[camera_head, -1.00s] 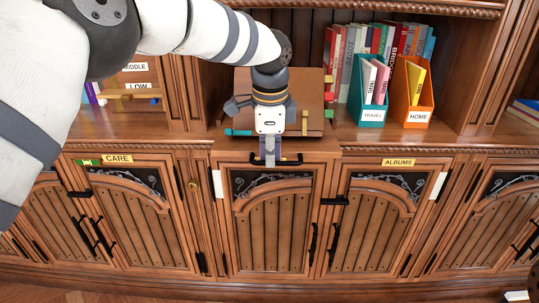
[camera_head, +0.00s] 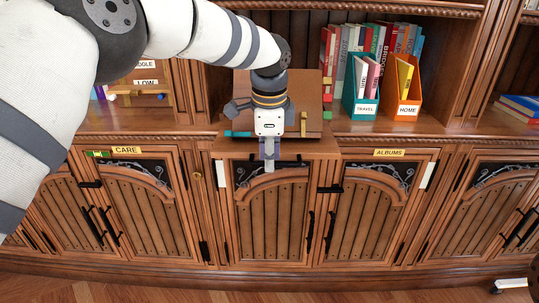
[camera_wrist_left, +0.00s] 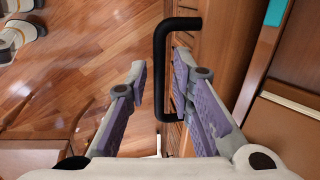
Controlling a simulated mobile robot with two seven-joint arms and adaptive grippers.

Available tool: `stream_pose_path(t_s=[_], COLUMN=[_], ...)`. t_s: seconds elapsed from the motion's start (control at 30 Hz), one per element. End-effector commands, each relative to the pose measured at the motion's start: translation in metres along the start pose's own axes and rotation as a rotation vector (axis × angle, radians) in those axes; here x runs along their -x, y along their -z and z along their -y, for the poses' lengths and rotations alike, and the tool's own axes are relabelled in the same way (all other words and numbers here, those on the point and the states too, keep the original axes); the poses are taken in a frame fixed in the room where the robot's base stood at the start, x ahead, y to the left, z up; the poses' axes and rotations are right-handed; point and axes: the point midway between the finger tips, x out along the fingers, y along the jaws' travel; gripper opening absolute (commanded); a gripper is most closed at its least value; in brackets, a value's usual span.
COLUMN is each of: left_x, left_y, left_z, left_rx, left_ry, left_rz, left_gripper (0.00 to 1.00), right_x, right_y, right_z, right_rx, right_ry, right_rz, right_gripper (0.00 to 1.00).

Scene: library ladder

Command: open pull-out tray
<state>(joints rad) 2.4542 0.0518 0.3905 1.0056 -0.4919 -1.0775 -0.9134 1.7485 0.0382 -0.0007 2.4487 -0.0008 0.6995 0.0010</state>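The pull-out tray (camera_head: 330,147) is a brown wooden slab sticking out from under the shelf above the middle cabinet doors. Its black bar handle (camera_wrist_left: 160,60) shows in the left wrist view. My left gripper (camera_head: 268,160) points down at the tray's front. In the wrist view its fingers (camera_wrist_left: 160,88) stand on either side of the bar, one on the room side and one on the tray side. Small gaps show beside the bar, so the fingers look open around it. In the head view the gripper covers much of the handle. My right gripper is not in view.
A brown slanted stand (camera_head: 302,90) is on the shelf behind the gripper. A teal TRAVEL box (camera_head: 366,108) and an orange HOME box (camera_head: 405,110) stand to its right. Carved cabinet doors (camera_head: 270,220) are below. Wooden floor (camera_head: 200,290) is clear in front.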

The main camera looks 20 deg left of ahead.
Motion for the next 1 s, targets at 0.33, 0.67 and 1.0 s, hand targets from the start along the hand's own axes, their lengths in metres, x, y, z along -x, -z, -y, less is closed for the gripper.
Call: stream_pose_path(t_s=[0.33, 0.67, 1.0], left_x=[0.006, 0.088, 0.12], left_y=[0.0, 0.0, 0.0], left_z=[0.001, 0.001, 0.0], left_rx=[0.001, 0.001, 0.0], left_ry=[0.003, 0.005, -0.001], left_rz=[-0.002, -0.002, 0.0], left_gripper=[0.3, 0.3, 0.3], right_x=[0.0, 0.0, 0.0], right_y=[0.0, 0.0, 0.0], right_z=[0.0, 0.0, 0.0], right_rx=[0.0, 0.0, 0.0], right_ry=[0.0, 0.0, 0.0], right_rz=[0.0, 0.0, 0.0], right_gripper=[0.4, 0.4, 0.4])
